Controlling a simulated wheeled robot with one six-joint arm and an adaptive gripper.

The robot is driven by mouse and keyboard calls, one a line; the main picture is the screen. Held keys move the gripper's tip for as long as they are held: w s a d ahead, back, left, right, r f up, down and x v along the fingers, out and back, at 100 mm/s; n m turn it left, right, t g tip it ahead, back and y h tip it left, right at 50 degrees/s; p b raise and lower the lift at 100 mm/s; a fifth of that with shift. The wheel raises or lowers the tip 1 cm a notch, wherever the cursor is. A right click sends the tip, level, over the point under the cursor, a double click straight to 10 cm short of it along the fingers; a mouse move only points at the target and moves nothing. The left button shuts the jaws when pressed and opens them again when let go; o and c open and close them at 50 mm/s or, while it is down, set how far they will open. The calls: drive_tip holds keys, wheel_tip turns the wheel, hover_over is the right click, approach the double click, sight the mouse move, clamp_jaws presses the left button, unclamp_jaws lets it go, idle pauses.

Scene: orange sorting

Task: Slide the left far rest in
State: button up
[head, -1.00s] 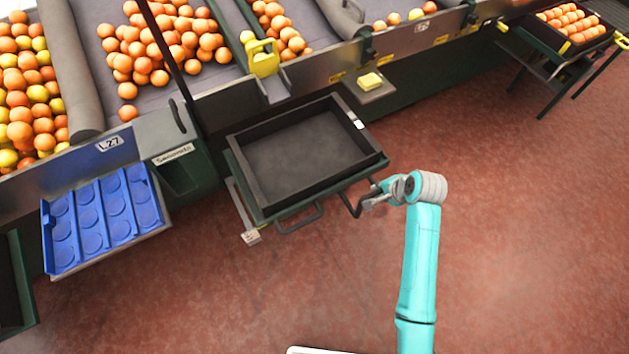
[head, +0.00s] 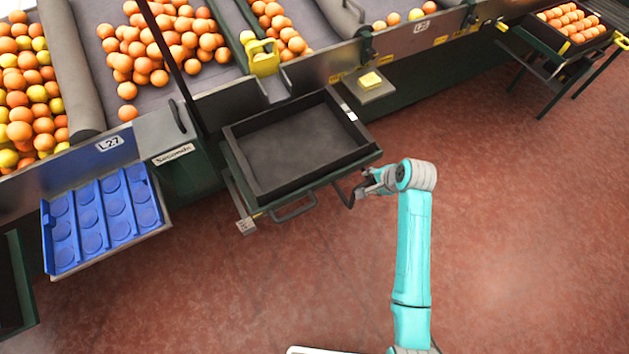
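The rest is a dark green sliding frame (head: 232,166) under an empty black crate (head: 262,199), pulled out from the machine front. A dark U-shaped handle (head: 294,210) is on its front edge, and a second dark handle (head: 348,200) is at its right front corner. My gripper (head: 364,188) is at that right handle, with its fingers touching or close around the bar. The fingers are too small and partly hidden to tell whether they are closed on it. My teal arm comes from the lower right.
A grey rail with a white tag (head: 246,226) sticks out at the rest's left. A blue dimpled tray (head: 103,218) stands further left, beside a bin labelled Seconds (head: 174,155). The red floor in front is clear.

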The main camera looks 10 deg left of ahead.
idle(0.3)
drive_tip(key=shift+r, duration=3.5)
drive_tip(key=shift+s+f, duration=0.25)
drive_tip(key=shift+f, duration=0.05)
drive_tip(key=s+d+f+n+t+h, duration=0.1)
drive_tip(key=s+d+f+t, duration=0.1)
drive_tip(key=s, duration=0.6)
drive_tip(key=s+d+f+n+t, duration=0.1)
drive_tip(key=s+f+n, duration=0.15)
drive_tip(key=s, duration=0.45)
drive_tip(key=s+d+f+n+t+h, duration=0.1)
drive_tip(key=s+d+f+t, duration=0.15)
drive_tip(key=s, duration=0.55)
drive_tip(key=s+d+r+n+t+h, duration=0.1)
drive_tip(key=s+r+n+t, duration=0.3)
drive_tip(key=s+r, duration=1.5)
drive_tip(key=s+n, duration=0.2)
drive_tip(key=s, duration=0.1)
drive_tip(key=shift+d+t, duration=0.35)
drive_tip(key=shift+d, duration=0.05)
